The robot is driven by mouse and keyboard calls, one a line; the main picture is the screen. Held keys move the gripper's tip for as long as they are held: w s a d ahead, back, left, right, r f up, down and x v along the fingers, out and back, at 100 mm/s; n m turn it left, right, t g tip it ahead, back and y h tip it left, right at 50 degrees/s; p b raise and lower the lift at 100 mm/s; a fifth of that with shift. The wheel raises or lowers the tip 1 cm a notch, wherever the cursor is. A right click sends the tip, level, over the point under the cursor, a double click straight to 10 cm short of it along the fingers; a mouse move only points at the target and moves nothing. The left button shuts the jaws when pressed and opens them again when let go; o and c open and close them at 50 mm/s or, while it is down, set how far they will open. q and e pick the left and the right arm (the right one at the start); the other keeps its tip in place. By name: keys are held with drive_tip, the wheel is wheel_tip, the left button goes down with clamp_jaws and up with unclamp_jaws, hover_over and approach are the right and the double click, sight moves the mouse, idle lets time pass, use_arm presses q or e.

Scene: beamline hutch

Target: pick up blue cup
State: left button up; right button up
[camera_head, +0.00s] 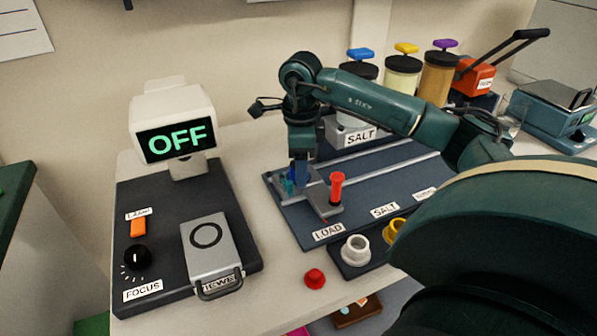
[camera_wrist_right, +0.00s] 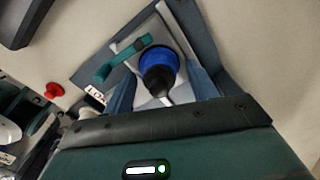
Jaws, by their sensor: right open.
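The blue cup (camera_wrist_right: 159,68) is round with a blue rim and a dark middle, and it stands on a light grey plate on the rail board. In the right wrist view it lies between the spread fingers of my right gripper (camera_wrist_right: 163,84), which is open. In the head view my right gripper (camera_head: 300,172) points straight down over the far-left part of the board, and the cup is mostly hidden by it. A teal lever (camera_wrist_right: 122,63) is close beside the cup. I cannot tell whether a finger touches the cup. My left gripper is not in view.
A red-topped peg (camera_head: 337,186) stands just right of the gripper. The LOAD board (camera_head: 300,228) has white (camera_head: 355,249) and yellow cups in front. A red knob (camera_head: 315,279) lies near the table edge. The OFF display (camera_head: 176,139) stands left; lidded jars (camera_head: 402,76) stand behind the arm.

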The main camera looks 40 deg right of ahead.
drive_tip(key=shift+c, duration=0.5)
drive_tip(key=c, duration=0.9)
drive_tip(key=shift+r, duration=0.15)
drive_tip(key=shift+c, duration=0.2)
